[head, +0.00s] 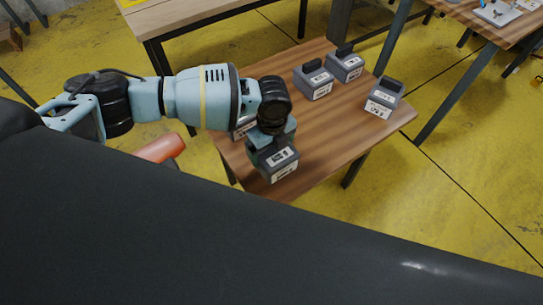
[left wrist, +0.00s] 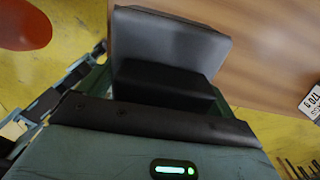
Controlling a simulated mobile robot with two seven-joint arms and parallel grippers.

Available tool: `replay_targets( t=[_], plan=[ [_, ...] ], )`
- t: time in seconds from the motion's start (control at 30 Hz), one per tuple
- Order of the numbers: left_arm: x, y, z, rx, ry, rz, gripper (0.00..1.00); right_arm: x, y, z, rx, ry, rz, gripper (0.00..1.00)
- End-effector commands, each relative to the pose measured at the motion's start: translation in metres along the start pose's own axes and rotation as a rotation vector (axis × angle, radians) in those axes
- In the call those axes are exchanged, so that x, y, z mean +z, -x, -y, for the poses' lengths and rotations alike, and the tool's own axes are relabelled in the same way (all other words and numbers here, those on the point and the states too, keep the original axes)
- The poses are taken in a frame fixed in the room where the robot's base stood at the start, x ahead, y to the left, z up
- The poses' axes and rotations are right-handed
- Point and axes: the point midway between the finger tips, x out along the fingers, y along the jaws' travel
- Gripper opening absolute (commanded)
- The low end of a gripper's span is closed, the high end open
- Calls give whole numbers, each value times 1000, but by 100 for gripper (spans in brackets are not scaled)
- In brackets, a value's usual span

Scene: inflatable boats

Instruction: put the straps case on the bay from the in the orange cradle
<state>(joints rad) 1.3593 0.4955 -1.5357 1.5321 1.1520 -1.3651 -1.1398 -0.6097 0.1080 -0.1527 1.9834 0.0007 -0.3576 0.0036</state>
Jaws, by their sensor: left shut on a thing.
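My left gripper (head: 271,143) points down over the near left part of the wooden table. It is shut on a dark grey case (head: 277,167) with white labels. I cannot read the labels, so I cannot tell if it is the straps case. In the left wrist view the dark case (left wrist: 170,45) sits between the jaws of my left gripper (left wrist: 165,98). I cannot tell whether the case touches the table. A rounded orange thing (head: 160,148), possibly part of the orange cradle, shows left of the table and also in the left wrist view (left wrist: 22,25). My right gripper is not in view.
The wooden table (head: 335,140) also carries a case at the right (head: 384,98) and two at the back (head: 313,80) (head: 345,64). Another is partly hidden behind my left arm (head: 243,128). The table's middle is bare. More tables stand behind.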

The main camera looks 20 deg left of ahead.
Motion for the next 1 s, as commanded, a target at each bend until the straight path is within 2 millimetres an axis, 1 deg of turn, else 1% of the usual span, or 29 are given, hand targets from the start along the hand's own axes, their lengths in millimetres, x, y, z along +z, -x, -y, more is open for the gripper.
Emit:
replay_targets(
  t=[0.03,0.1,0.3,0.4,0.63,0.77,0.87,1.0],
  plan=[
    [1,13,2,-7,0,2,45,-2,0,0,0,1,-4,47],
    [1,24,2,-7,0,2,45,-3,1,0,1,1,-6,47],
    [0,44,1,-4,0,1,45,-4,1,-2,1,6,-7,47],
    [0,48,1,-4,1,1,45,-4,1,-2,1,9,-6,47],
    [0,50,0,-3,26,1,45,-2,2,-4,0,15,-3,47],
    [0,55,-6,-3,131,1,45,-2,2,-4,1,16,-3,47],
    [-1,62,-12,-3,270,0,45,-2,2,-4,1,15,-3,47],
    [-1,74,-24,-4,504,0,45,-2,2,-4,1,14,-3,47]
  ],
)
